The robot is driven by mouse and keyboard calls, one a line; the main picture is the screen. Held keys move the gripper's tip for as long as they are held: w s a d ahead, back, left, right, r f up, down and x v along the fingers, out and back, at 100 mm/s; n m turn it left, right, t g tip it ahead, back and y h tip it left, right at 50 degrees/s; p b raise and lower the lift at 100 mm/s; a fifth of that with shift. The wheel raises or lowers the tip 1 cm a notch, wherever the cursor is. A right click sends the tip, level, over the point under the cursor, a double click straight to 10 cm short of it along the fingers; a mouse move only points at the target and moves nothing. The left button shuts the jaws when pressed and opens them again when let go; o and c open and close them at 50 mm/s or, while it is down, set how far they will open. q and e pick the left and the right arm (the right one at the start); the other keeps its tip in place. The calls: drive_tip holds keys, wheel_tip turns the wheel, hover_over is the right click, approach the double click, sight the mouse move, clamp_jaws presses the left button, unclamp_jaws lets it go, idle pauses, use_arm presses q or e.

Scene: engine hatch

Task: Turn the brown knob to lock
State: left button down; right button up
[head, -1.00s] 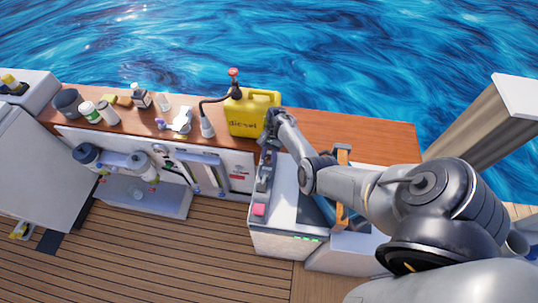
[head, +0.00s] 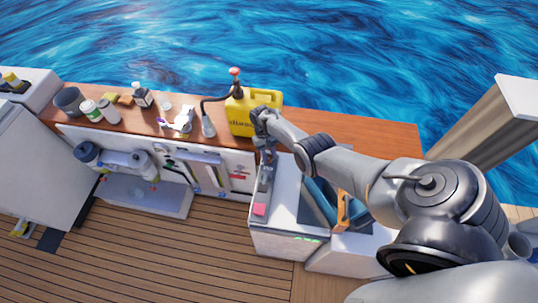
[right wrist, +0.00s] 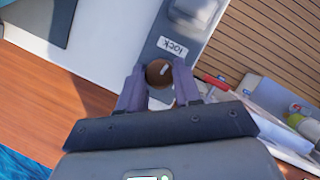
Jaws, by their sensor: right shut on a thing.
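The brown knob (right wrist: 157,72) is round and dark brown, with a small pale mark on its top. It sits on a grey panel beside a white label reading "lock" (right wrist: 173,48). My right gripper (right wrist: 158,84) has its two fingers on either side of the knob and is shut on it. In the head view, my right gripper (head: 268,158) points down at the back left of the white engine box (head: 287,208), just in front of the yellow diesel can; the knob cannot be made out there. My left gripper is not in view.
The yellow diesel can (head: 240,117) stands on the wooden counter (head: 340,126) close behind my right wrist. A pink-red piece (head: 259,209) lies on the box's left strip. Blue and orange parts (head: 343,212) show at the right. Bottles and cups stand further left.

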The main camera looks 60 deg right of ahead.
drive_tip(key=shift+n+h, duration=0.3)
drive_tip(key=shift+n, duration=0.6)
drive_tip(key=o, duration=1)
drive_tip(key=shift+o, duration=0.2)
drive_tip(key=shift+w+r, duration=0.2)
drive_tip(key=shift+r, duration=0.3)
drive_tip(key=p+v, duration=0.2)
drive_tip(key=v, duration=0.7)
drive_tip(key=shift+w+r, duration=0.2)
drive_tip(key=shift+r, duration=0.1)
drive_tip(key=shift+d+f, duration=0.1)
drive_tip(key=shift+d, duration=0.05)
